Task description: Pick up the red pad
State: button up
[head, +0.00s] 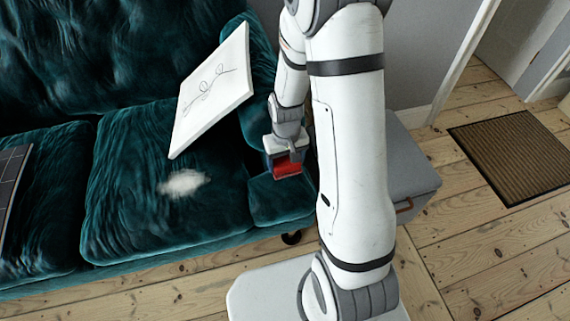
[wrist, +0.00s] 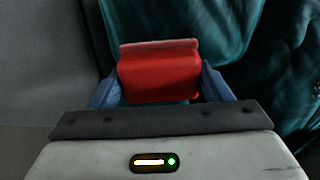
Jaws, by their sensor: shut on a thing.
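The red pad (wrist: 159,77) is a small red block with a paler red edge along its top. In the wrist view it sits between the two blue fingers of my gripper (wrist: 160,88), which is shut on it. In the head view the red pad (head: 287,167) shows below my gripper (head: 285,158), at the right arm of the teal sofa (head: 283,200). Part of the pad is hidden by the gripper. I cannot tell whether the pad touches the sofa arm.
A white canvas with a line drawing (head: 211,92) leans tilted on the sofa, left of my arm. A white fluffy thing (head: 183,183) lies on the seat. A grey cabinet (head: 415,170) stands right of the sofa. A brown doormat (head: 510,155) lies on floorboards at right.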

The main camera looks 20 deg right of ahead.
aim_at(285, 159)
jog(key=shift+r, duration=0.15)
notch_tip(285, 159, up, 10)
jog(key=p, duration=0.4)
jog(key=o, duration=0.4)
jog(key=c, duration=0.3)
jog(key=shift+w+a, duration=0.1)
